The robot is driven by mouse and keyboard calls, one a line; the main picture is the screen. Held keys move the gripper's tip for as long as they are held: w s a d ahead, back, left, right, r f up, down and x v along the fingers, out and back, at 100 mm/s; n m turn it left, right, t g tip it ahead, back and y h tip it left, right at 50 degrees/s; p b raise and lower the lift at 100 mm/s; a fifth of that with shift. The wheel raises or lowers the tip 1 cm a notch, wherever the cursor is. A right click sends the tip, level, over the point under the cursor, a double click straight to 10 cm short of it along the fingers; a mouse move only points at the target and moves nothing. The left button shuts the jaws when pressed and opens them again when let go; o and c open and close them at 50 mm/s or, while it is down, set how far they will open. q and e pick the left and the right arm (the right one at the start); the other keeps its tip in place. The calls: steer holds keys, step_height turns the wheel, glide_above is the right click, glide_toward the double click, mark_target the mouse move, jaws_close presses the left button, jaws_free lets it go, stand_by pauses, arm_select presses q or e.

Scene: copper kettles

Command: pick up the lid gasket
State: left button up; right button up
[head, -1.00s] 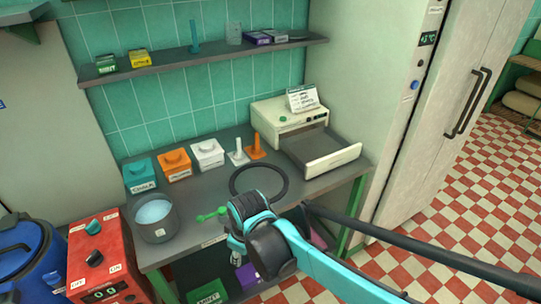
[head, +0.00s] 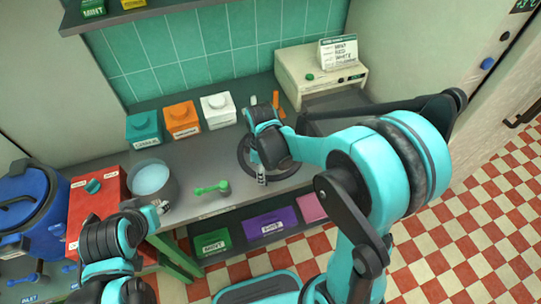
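The lid gasket (head: 242,163), a dark ring, lies on the grey worktop (head: 205,160) near the middle of the head view. My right arm and wrist cover its middle and right part. My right gripper (head: 262,179) points down at the ring's near side. Its fingertips are small and partly hidden, so I cannot tell whether they touch or grip the ring. My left gripper (head: 160,206) is at the lower left, by the worktop's front edge below the grey pot, away from the gasket. Its fingers are too small to read.
A grey pot (head: 168,193) of pale blue contents and a green dumbbell-shaped tool (head: 211,188) stand left of the gasket. Teal (head: 143,128), orange (head: 182,120) and white (head: 217,110) boxes line the back. A cream machine (head: 318,72) is at back right. A red control box (head: 95,208) is left.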

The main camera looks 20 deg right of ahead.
step_height(320, 180, down, 3)
steer(key=shift+w+f+b, duration=0.1)
steer(key=shift+f+b, duration=0.1)
steer(key=shift+b, duration=0.3)
jaws_close()
steer(key=shift+r, duration=0.2)
